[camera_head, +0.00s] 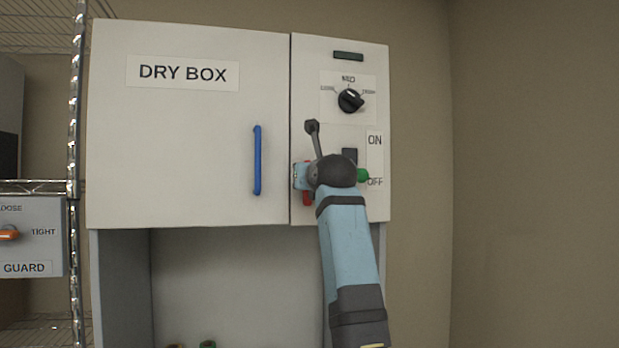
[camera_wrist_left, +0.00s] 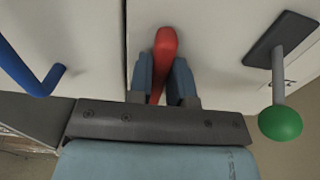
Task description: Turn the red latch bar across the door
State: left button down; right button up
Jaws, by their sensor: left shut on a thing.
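The red latch bar (camera_head: 307,198) is mostly hidden behind my left gripper (camera_head: 301,177) in the head view. Its visible part hangs roughly upright just right of the door seam. In the left wrist view, the latch bar (camera_wrist_left: 165,42) lies between the two fingers of my left gripper (camera_wrist_left: 163,75), which is shut on it. There the bar runs roughly along the seam, leaning slightly. The white dry box door (camera_head: 190,130) is closed flush with the control panel (camera_head: 340,215). My right gripper is not in view.
A blue door handle (camera_head: 257,160) stands left of the seam. A lever with a green knob (camera_head: 363,175) is close on the right of my gripper, by OFF. A black dial (camera_head: 350,100) sits above. A wire shelf post (camera_head: 75,130) stands at the left.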

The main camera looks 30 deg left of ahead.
pick_arm(q)
jog(key=shift+w+d+f+m+p, duration=0.2)
jog(key=shift+f+m+p, duration=0.1)
jog(key=shift+m, duration=2.65)
jog(key=shift+w+d+f+m+p, duration=0.2)
jog(key=shift+f+m+p, duration=0.1)
jog(key=shift+m, duration=2.7)
jog(key=shift+w+d+f+m+p, duration=0.1)
jog(key=shift+w+f+m+p, duration=0.15)
jog(key=shift+m, duration=2.7)
jog(key=c, duration=1)
grip_release()
jog(key=shift+c, duration=0.2)
